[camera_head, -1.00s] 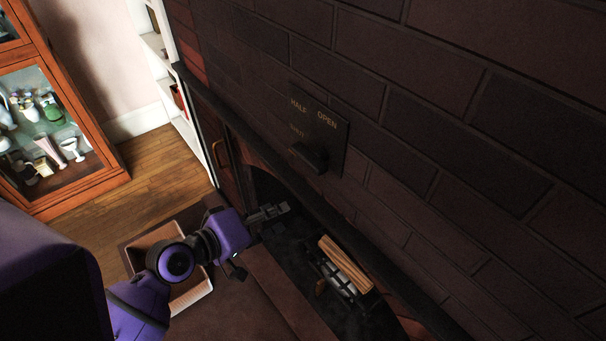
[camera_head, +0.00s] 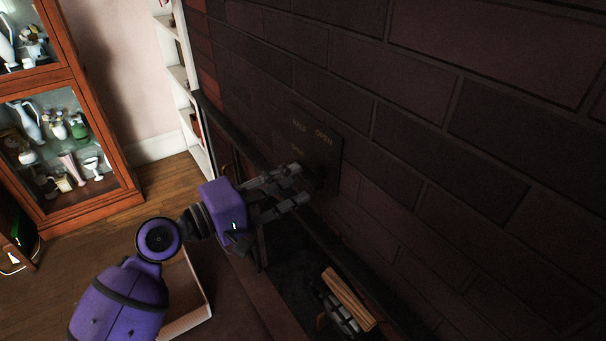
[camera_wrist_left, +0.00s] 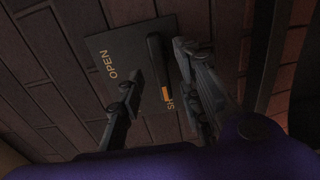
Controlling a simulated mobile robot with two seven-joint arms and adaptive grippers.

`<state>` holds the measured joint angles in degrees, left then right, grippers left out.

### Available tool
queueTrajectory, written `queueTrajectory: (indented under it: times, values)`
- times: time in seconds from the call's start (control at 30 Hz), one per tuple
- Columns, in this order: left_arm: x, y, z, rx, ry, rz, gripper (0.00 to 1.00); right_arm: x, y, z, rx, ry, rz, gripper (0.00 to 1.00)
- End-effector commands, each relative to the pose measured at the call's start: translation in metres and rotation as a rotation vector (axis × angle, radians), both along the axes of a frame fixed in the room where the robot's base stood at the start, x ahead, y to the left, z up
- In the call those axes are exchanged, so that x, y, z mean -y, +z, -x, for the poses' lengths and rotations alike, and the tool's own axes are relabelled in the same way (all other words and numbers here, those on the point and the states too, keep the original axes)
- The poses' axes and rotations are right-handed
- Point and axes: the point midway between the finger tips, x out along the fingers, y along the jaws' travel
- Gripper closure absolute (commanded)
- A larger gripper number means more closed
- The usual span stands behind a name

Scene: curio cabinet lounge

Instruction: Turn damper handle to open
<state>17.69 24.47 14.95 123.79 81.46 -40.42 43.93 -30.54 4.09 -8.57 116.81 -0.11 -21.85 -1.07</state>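The damper plate (camera_head: 325,140) is a dark panel on the brick wall, with HALF and OPEN lettered in gold; it also shows in the left wrist view (camera_wrist_left: 103,45). The damper handle (camera_wrist_left: 156,58) is a dark bar with an orange mark at its end, lying beside the partly hidden SHUT lettering. In the head view the handle is largely lost in the dark behind my gripper. My left gripper (camera_head: 303,183) is open at the plate. In the left wrist view its fingers (camera_wrist_left: 156,68) stand on either side of the handle; contact is unclear. My right gripper is out of view.
The brick wall (camera_head: 430,120) fills the right side. Below it, a dark mantel ledge (camera_head: 250,150) runs above the fireplace, where logs (camera_head: 347,298) lie. A glass-fronted cabinet (camera_head: 75,215) stands at left.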

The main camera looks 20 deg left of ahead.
Motion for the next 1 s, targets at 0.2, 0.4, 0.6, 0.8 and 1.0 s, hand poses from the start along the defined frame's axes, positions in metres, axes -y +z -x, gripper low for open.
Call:
queueTrajectory:
  times: [0.2, 0.4, 0.6, 0.8, 1.0]
  values:
    - [0.019, 0.002, -0.025, 0.002, 0.001, 0.000, 0.67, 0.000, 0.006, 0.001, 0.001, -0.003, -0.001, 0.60]
    - [0.025, 0.000, -0.032, 0.000, 0.000, -0.001, 0.67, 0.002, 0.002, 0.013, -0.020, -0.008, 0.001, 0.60]
    - [0.025, -0.001, -0.032, -0.001, 0.000, -0.002, 0.67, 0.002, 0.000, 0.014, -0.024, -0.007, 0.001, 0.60]
    - [0.025, -0.001, -0.031, -0.001, 0.000, -0.002, 0.93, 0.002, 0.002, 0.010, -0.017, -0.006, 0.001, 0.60]
    - [0.025, -0.002, -0.031, -0.002, 0.000, -0.004, 1.00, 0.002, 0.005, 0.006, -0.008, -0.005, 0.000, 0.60]
